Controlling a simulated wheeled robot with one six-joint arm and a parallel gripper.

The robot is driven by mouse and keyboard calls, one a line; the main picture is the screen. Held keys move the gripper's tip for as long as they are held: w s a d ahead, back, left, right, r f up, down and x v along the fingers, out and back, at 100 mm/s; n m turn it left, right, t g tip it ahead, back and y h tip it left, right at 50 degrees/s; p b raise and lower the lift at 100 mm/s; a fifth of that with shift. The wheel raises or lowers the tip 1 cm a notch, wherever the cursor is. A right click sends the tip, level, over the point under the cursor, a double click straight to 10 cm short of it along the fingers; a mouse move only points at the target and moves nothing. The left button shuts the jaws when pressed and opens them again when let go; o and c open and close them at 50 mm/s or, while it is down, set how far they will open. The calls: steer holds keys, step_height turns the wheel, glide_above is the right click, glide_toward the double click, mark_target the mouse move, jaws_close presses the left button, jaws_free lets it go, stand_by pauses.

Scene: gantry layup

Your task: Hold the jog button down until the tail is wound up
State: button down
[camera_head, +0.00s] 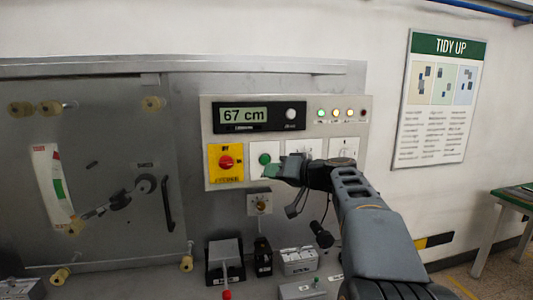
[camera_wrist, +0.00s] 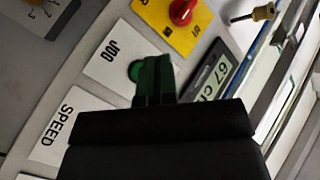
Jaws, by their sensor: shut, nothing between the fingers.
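The green jog button (camera_head: 265,159) sits on a white plate in the control panel. In the wrist view the plate is marked JOG and the button (camera_wrist: 134,71) is partly hidden by my fingers. My gripper (camera_head: 272,170) is shut and empty, its tips at the button's lower right edge in the head view. In the wrist view my fingertips (camera_wrist: 156,62) overlap the button. I cannot tell whether they press it. The display (camera_head: 245,115) reads 67 cm. No tail can be clearly made out.
A red knob on a yellow plate (camera_head: 226,162) is just left of the jog button. The SPEED plate (camera_wrist: 66,130) lies on its other side. Small lamps (camera_head: 336,113) line the panel top. Switch boxes (camera_head: 225,260) stand below. A green-topped table (camera_head: 515,197) is at the far right.

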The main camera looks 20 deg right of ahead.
mark_target(265, 160)
steer(key=shift+w+d, duration=0.2)
steer(key=shift+w, duration=0.65)
steer(key=shift+w+d, duration=0.15)
steer(key=shift+w, duration=0.7)
steer(key=shift+w, duration=0.15)
stand_by(0.8)
steer(key=shift+w+d, duration=0.1)
steer(key=shift+w, duration=0.2)
